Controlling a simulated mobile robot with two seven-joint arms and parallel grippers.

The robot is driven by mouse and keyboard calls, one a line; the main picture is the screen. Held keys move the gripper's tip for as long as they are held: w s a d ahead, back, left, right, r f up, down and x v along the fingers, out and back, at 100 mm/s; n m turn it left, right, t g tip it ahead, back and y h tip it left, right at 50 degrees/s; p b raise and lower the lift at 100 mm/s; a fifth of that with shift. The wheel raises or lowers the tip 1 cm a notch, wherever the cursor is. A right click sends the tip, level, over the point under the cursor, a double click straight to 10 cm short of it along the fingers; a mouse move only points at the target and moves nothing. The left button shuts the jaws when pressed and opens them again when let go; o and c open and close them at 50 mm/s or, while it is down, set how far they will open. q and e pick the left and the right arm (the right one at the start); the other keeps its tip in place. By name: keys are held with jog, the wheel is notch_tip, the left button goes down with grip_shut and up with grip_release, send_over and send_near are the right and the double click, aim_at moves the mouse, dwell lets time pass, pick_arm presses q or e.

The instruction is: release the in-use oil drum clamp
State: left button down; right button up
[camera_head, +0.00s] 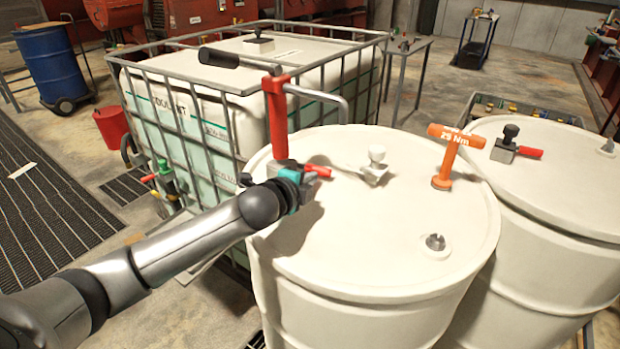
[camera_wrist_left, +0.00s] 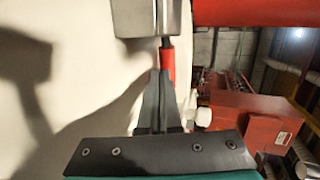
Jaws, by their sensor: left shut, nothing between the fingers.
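The white oil drum (camera_head: 360,240) in front of me carries a red hand pump (camera_head: 277,125) with a black handle and grey spout. At the pump's foot is a grey clamp block with a short red lever (camera_head: 318,170). My left gripper (camera_head: 303,182) is at this clamp, low over the drum top, and partly hides it. In the left wrist view the shut, empty fingers (camera_wrist_left: 163,85) point at the red lever (camera_wrist_left: 168,60), which hangs below the grey block (camera_wrist_left: 150,18). They overlap the lever's end; whether they touch is unclear. My right gripper is out of view.
A white-knobbed fitting (camera_head: 376,165) and an orange T-handle tool (camera_head: 447,155) stand on the same drum. A second white drum (camera_head: 560,180) at right bears a black-knobbed clamp with a red lever (camera_head: 517,146). A caged white tank (camera_head: 200,120) stands close behind the pump.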

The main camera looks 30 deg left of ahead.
aim_at(324, 171)
pick_arm(q)
jog(key=shift+w+d+n+y, duration=0.2)
jog(key=shift+w+n+y, duration=0.2)
jog(key=shift+n+y, duration=0.15)
dwell(0.4)
jog(key=shift+w+d+r+n+y+p, duration=0.15)
jog(key=shift+w+n+y+p, duration=0.15)
jog(key=shift+n+y, duration=0.2)
jog(key=shift+w+d+f+n+y+p, duration=0.15)
jog(key=shift+w+n+y+p, duration=0.15)
jog(key=shift+y, duration=0.25)
jog(key=shift+w+d+n+g+y, duration=0.25)
jog(key=shift+w+n+g+y, duration=0.4)
jog(key=shift+n+y, duration=0.3)
jog(key=shift+w+n+g+y+b, duration=0.35)
jog(key=shift+w+n+y+b, duration=0.15)
jog(key=shift+n+y, duration=0.4)
jog(key=w+n+g+y+b, duration=0.1)
jog(key=w+n+g+y, duration=0.1)
jog(key=shift+w+a+n+y, duration=0.1)
jog(key=shift+a+n+y, duration=0.05)
jog(key=shift+n+y, duration=0.2)
jog(key=shift+w+a+b, duration=0.35)
jog(key=shift+w, duration=0.3)
jog(key=shift+w+a+b, duration=0.35)
jog(key=shift+w, duration=0.25)
jog(key=shift+w+a+b, duration=0.35)
jog(key=shift+w+a, duration=0.5)
jog(key=shift+w, duration=0.05)
